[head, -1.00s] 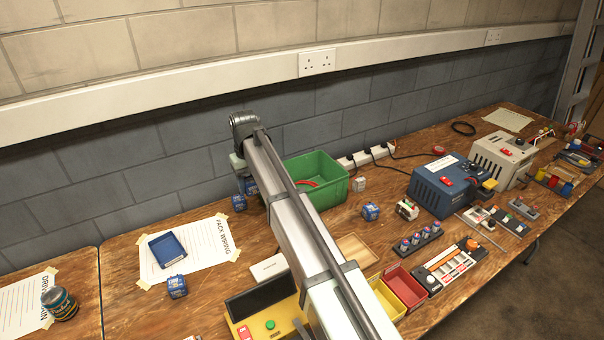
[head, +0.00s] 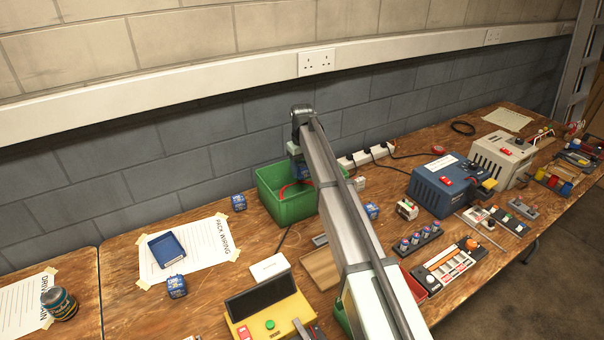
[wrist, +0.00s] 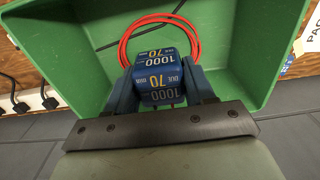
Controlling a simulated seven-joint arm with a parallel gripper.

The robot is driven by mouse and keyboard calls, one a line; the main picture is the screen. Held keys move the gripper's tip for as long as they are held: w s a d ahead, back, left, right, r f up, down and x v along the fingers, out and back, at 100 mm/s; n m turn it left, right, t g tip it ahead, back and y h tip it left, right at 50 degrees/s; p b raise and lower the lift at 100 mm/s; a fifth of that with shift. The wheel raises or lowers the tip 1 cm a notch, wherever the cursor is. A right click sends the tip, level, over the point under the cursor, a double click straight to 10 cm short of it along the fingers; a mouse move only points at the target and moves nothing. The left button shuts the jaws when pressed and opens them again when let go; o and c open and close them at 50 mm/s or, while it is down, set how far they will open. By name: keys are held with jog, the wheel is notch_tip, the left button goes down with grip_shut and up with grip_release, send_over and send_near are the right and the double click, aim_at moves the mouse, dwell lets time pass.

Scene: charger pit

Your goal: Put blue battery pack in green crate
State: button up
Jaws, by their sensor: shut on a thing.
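My gripper (wrist: 162,92) is shut on a blue battery pack (wrist: 163,70) with white and yellow lettering. In the wrist view the pack sits between the two fingers, in front of the inside of the green crate (wrist: 65,45). In the head view the green crate (head: 292,211) stands against the wall. The gripper end of my arm is over its right part, and a bit of blue shows below it (head: 303,171). My arm hides the crate's right side. How high the pack is above the crate floor I cannot tell.
A red cable loop (wrist: 130,40) lies in the crate. Other blue packs stand left of the crate (head: 238,202), by the blue tray (head: 177,286) and right of my arm (head: 371,210). A power strip (head: 366,155) is behind the crate's right side.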

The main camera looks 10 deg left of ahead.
jog(key=shift+f, duration=5.3)
jog(key=shift+f, duration=0.1)
jog(key=o, duration=1.2)
notch_tip(320, 180, up, 12)
jog(key=shift+r, duration=0.1)
